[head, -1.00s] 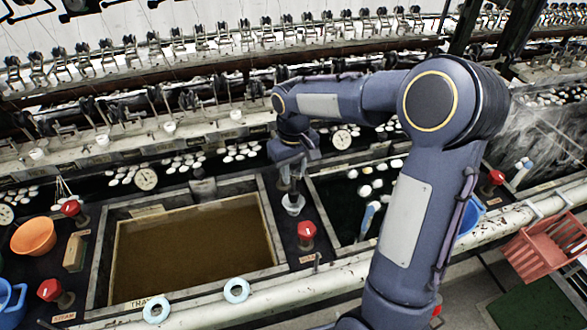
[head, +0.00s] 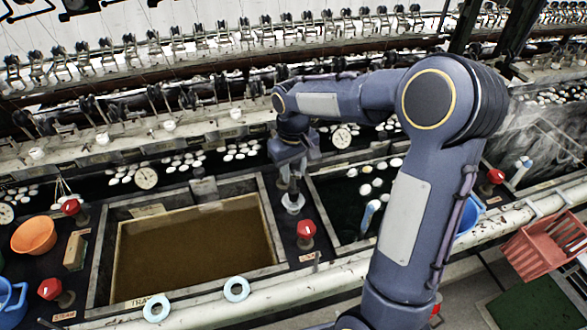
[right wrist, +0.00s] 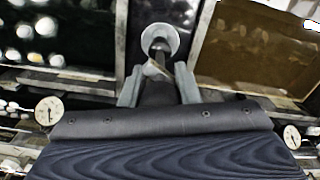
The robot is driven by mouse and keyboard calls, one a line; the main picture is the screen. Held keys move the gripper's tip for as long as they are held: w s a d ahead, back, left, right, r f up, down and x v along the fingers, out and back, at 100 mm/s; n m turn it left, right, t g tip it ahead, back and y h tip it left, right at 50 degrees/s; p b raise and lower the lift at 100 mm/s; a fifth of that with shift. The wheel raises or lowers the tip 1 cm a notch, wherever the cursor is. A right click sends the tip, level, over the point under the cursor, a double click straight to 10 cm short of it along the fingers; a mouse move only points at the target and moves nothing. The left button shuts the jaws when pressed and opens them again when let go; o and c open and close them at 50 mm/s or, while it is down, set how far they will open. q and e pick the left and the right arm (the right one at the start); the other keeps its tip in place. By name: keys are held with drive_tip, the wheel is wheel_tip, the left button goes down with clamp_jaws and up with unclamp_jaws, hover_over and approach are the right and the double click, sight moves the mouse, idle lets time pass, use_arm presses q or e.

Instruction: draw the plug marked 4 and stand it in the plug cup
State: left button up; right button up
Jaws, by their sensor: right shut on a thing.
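My right gripper (head: 290,178) points down over the dark strip between the two basins. It is shut on a dark upright stem, the plug (right wrist: 155,94), which shows between its two grey fingers in the right wrist view. Under the fingers is a small pale, round, cup-like piece (head: 293,207). Its pale rim (right wrist: 172,36) rings the far end of the stem in the right wrist view. I cannot tell whether the stem rests inside it or just above. No number can be read on the plug. My left gripper is not in view.
A basin of brown water (head: 195,250) lies left of the gripper, and a dark basin with white cocoons (head: 340,205) lies right. A red-topped knob (head: 306,230) stands close in front. Two pale blue rings (head: 236,289) lie on the front edge. Reeling machinery runs behind.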

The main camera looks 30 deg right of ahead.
sight(293, 190)
drive_tip(key=shift+f, duration=0.15)
idle(0.3)
drive_tip(key=shift+f+b, duration=0.55)
drive_tip(key=shift+f, duration=0.05)
drive_tip(key=shift+f, duration=0.25)
drive_tip(key=shift+f+b, duration=0.5)
drive_tip(key=shift+f+b, duration=0.55)
drive_tip(key=shift+f, duration=0.2)
idle(0.8)
drive_tip(key=o, duration=0.9)
drive_tip(key=shift+r, duration=0.1)
wheel_tip(293, 190, up, 8)
drive_tip(key=shift+f, duration=0.15)
